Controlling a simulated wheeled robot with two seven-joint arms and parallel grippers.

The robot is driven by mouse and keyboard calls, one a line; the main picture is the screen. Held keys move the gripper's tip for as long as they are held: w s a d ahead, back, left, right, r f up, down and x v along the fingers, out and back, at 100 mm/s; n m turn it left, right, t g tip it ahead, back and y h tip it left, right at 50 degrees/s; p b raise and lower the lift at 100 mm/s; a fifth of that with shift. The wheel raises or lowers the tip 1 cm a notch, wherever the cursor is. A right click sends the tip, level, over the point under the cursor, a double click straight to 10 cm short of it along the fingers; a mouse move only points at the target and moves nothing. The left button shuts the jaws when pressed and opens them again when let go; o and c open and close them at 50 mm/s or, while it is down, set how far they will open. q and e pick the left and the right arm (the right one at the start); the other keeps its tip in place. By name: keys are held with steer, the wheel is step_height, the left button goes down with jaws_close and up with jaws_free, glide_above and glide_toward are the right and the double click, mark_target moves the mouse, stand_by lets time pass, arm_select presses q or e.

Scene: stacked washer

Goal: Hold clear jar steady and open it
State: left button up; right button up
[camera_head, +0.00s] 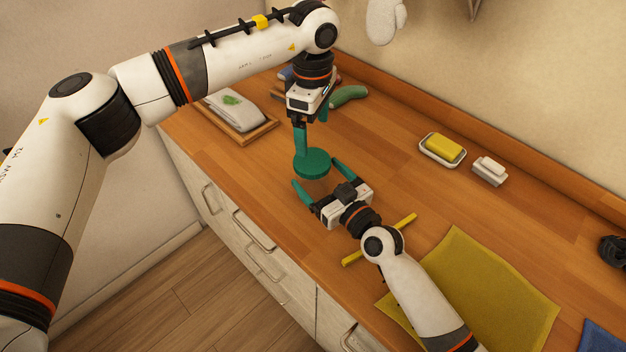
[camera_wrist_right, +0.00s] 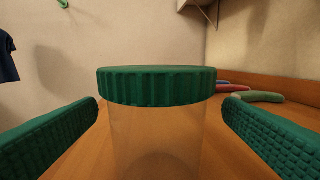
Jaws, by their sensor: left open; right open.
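The clear jar has a round green lid (camera_head: 312,163) with a ribbed edge and stands upright on the wooden counter. Its transparent body (camera_wrist_right: 152,145) shows in the right wrist view and is hardly visible in the head view. My left gripper (camera_head: 311,138) is above the lid, fingers pointing down; one finger is partly hidden, and I cannot tell whether they touch the lid. My right gripper (camera_head: 315,172) is low and level, open, with one green finger on each side of the jar. The right wrist view shows gaps between both fingers and the jar.
A yellow sponge (camera_head: 443,147) and white soap (camera_head: 489,168) lie toward the wall. A yellow bar (camera_head: 407,222) lies beneath my right arm, beside a mustard mat (camera_head: 490,285).

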arm_select(q)
steer(key=shift+s+a+r, duration=0.1)
arm_select(e)
steer(key=shift+x, duration=0.9)
steer(key=shift+w+a, duration=0.2)
steer(key=shift+a, duration=0.05)
steer(key=shift+c, duration=0.5)
